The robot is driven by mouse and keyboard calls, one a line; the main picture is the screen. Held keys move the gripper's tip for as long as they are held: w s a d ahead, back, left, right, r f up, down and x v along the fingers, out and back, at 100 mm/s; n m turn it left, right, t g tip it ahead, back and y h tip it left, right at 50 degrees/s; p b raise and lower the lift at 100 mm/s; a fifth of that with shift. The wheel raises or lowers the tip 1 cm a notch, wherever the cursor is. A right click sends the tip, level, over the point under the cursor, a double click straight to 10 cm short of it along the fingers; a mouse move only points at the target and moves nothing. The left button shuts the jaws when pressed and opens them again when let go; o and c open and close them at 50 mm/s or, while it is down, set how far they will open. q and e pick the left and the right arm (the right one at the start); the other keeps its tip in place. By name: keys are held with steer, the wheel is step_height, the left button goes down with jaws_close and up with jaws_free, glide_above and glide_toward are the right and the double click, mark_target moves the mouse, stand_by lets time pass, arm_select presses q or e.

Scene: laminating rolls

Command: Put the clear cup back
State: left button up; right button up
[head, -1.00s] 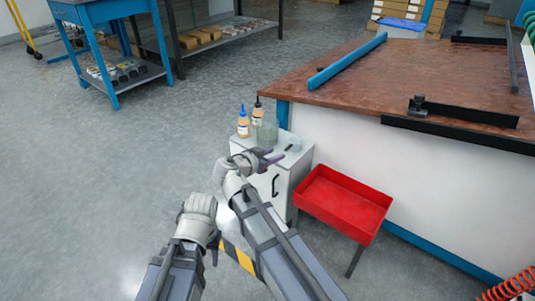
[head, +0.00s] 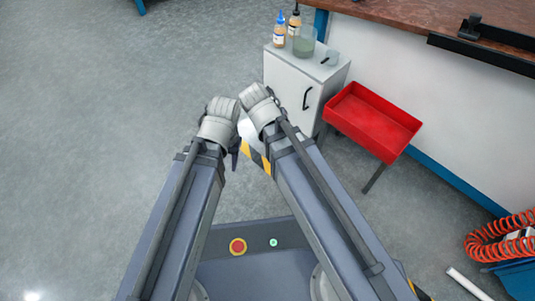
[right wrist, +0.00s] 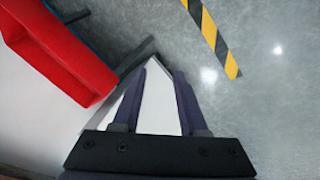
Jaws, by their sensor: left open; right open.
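A small clear cup (head: 332,58) stands on top of the white cabinet (head: 291,78), near its right edge. A larger clear container with a greenish tint (head: 304,41) is just left of it. My left gripper (head: 234,152) shows only as dark finger parts below the left wrist, over the floor and away from the cabinet. My right gripper is hidden behind its wrist in the head view. In the right wrist view my right gripper (right wrist: 158,78) is open, its two dark fingers apart with nothing held between them.
Two glue bottles, one blue-capped (head: 280,31) and one black-capped (head: 295,19), stand at the cabinet's back left. A red tray (head: 372,119) is right of the cabinet, beside the workbench (head: 425,12). An orange coiled hose (head: 488,238) is at lower right. The floor at left is clear.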

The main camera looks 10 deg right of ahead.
steer(key=s+a+f+n+g+y, duration=0.2)
steer(key=s+a+n, duration=0.3)
steer(key=s, duration=0.3)
steer(key=shift+a+g+y, duration=0.4)
steer(key=shift+a+y, duration=0.1)
steer(key=shift+y, duration=0.2)
step_height(320, 180, up, 55)
steer(key=p, duration=5.4)
steer(key=shift+f+p, duration=0.15)
steer(key=shift+p, duration=0.25)
steer(key=shift+s, duration=0.1)
